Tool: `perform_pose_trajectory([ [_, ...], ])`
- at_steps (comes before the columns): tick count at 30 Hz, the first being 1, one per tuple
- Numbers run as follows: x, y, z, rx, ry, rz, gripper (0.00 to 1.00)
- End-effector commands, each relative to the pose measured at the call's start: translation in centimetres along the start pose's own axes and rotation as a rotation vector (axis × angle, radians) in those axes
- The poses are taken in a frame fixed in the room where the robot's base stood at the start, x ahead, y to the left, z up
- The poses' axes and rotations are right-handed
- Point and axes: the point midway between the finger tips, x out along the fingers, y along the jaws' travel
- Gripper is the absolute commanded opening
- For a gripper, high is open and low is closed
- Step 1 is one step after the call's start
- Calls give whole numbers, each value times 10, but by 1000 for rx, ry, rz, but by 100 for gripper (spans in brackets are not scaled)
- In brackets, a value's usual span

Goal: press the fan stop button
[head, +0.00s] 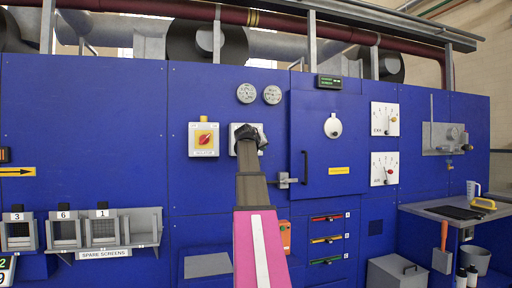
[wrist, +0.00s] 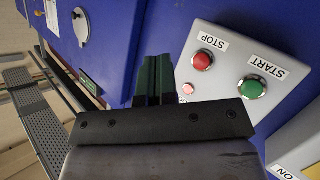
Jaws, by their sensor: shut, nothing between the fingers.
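The red stop button (wrist: 203,60), under a label reading STOP, sits on a light control box in the wrist view. A green start button (wrist: 251,88) with a START label is beside it, and a small red lamp (wrist: 187,88) is near my fingers. My gripper (wrist: 155,65) is shut and empty, its dark fingers left of the stop button in the wrist view; I cannot tell if they touch the box. In the head view my gripper (head: 248,138) is in front of the control box (head: 233,138) and hides most of it, including the buttons.
A door with a black handle (head: 305,168) and a latch (head: 287,180) are to the right. Two round gauges (head: 246,93) are above. A shelf of screens (head: 103,229) is lower left.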

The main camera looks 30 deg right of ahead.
Motion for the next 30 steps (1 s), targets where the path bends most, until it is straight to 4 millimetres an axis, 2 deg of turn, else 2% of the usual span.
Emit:
perform_pose_trajectory([
  [15, 44, -32, -33, -1, -1, -1, 0],
  [30, 51, -37, -37, -1, 0, 0, 0],
])
